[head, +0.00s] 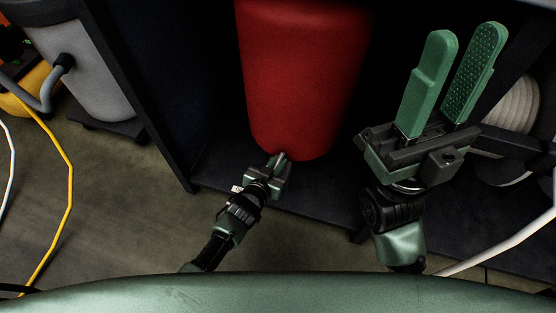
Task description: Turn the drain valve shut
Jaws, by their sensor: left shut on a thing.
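The red tank (300,75) stands upright on a dark shelf. My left gripper (281,158) reaches up to the tank's lower front edge. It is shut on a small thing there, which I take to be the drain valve. The jaws hide the valve, so I cannot tell how far it is turned. My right gripper (465,36) is raised at the right, with its two green fingers wide apart and nothing between them.
A dark frame post (150,95) stands left of the tank. A grey canister with a hose (85,75) is at the upper left. A yellow cable (68,190) lies on the floor. A pale coiled hose (512,110) is behind my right gripper. The floor at lower left is mostly free.

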